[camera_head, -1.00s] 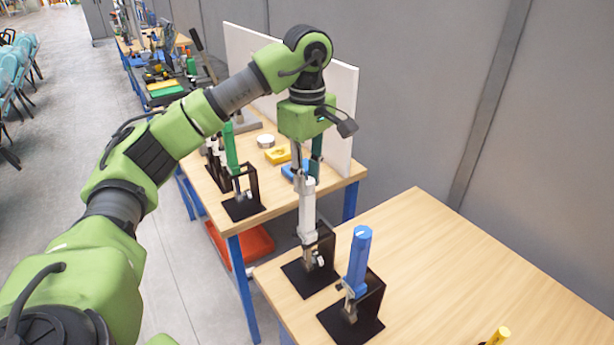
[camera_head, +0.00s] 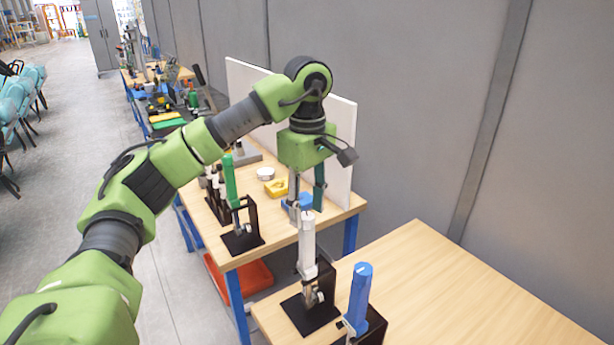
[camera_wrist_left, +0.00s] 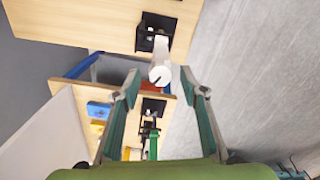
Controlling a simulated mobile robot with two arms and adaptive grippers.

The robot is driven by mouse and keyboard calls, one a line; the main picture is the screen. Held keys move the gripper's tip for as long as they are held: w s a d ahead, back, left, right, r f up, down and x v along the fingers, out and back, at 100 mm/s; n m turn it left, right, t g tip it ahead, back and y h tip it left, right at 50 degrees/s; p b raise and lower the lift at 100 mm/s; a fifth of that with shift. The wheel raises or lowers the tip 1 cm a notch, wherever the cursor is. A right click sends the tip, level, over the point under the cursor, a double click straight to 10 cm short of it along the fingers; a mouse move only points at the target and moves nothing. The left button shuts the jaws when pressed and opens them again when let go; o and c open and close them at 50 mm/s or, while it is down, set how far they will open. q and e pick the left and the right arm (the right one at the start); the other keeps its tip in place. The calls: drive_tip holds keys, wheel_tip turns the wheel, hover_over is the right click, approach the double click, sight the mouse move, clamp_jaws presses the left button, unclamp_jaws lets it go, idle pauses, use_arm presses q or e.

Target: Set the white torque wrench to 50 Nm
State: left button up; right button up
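The white torque wrench (camera_head: 307,245) stands upright in a black holder (camera_head: 312,312) at the near table's left end. Its round white end (camera_wrist_left: 161,76) shows in the left wrist view. My left gripper (camera_head: 308,212) points down at the top of the wrench. It is open, and in the wrist view its fingers (camera_wrist_left: 165,92) stand apart on either side of the white end, with visible gaps. I cannot tell how far the fingertips reach down beside it. The wrench's scale setting is not readable. My right gripper is not in view.
A blue wrench (camera_head: 359,297) stands in its own holder just right of the white one. A green wrench (camera_head: 230,180) stands on the far table (camera_head: 277,229). A white panel (camera_head: 341,130) rises behind my gripper. The near table's right part (camera_head: 480,290) is clear.

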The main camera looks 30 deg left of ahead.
sight(307, 216)
use_arm(q)
wheel_tip(307, 216, up, 11)
drive_tip(key=shift+f, duration=0.2)
idle(0.3)
idle(0.6)
